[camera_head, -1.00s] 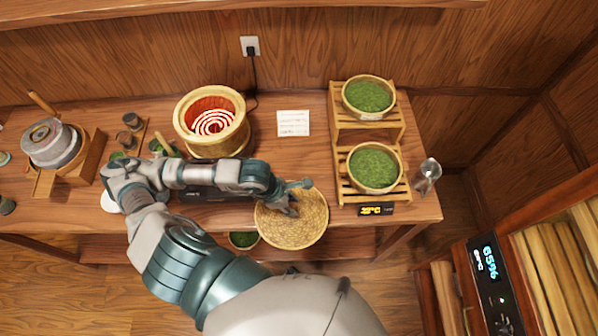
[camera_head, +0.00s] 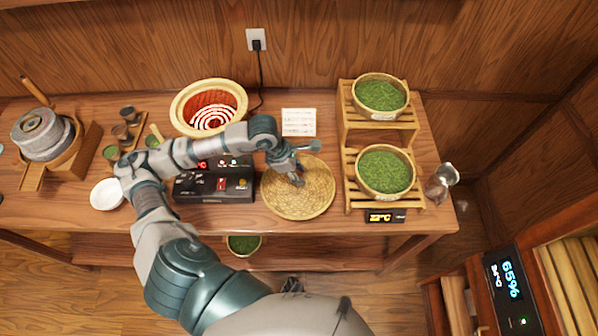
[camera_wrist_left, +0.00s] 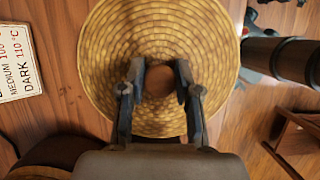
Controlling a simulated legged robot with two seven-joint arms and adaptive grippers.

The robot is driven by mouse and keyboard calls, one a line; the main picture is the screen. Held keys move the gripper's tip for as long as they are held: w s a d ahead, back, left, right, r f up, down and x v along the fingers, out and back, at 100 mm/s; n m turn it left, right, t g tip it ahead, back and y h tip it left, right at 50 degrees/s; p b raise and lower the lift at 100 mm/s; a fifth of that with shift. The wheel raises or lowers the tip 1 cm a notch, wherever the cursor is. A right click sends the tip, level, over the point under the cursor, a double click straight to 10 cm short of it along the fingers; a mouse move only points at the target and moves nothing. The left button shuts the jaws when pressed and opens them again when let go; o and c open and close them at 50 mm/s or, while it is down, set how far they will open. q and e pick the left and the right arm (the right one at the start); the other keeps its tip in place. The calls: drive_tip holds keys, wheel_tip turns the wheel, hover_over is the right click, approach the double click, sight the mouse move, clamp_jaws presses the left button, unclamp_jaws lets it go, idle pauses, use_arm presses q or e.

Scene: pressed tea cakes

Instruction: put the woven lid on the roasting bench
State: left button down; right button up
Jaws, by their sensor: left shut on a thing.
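The woven lid (camera_head: 300,203) is a round, tan, basket-weave disc at the front of the wooden roasting bench (camera_head: 330,222), between the black control box and the bamboo rack. My left gripper (camera_head: 297,179) is over the middle of the lid. In the left wrist view the lid (camera_wrist_left: 110,50) fills the middle, and the two fingers of my left gripper (camera_wrist_left: 160,84) are shut on its round brown knob (camera_wrist_left: 160,80). Whether the lid touches the bench top is hard to tell.
A heater with a glowing coil (camera_head: 208,105) stands behind the black control box (camera_head: 213,182). A bamboo rack (camera_head: 350,160) holds two bowls of green leaves, with a glass pitcher (camera_head: 441,182) at its right. A white bowl (camera_head: 108,194) and a stone mill (camera_head: 42,135) are at left.

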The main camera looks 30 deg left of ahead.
sight(299, 173)
use_arm(q)
drive_tip(key=shift+w+a+f, duration=0.1)
drive_tip(key=shift+w+a, duration=0.15)
drive_tip(key=shift+w, duration=0.3)
drive_tip(key=shift+w+a, duration=0.25)
drive_tip(key=shift+w, duration=0.25)
drive_tip(key=shift+w+a+f, duration=0.1)
drive_tip(key=shift+f, duration=1.7)
drive_tip(key=c, duration=0.8)
unclamp_jaws()
use_arm(e)
drive_tip(key=shift+s+d+f, duration=0.1)
drive_tip(key=shift+s+f, duration=0.25)
drive_tip(key=shift+s, duration=0.15)
use_arm(q)
drive_tip(key=v, duration=1.2)
use_arm(e)
drive_tip(key=shift+r, duration=0.1)
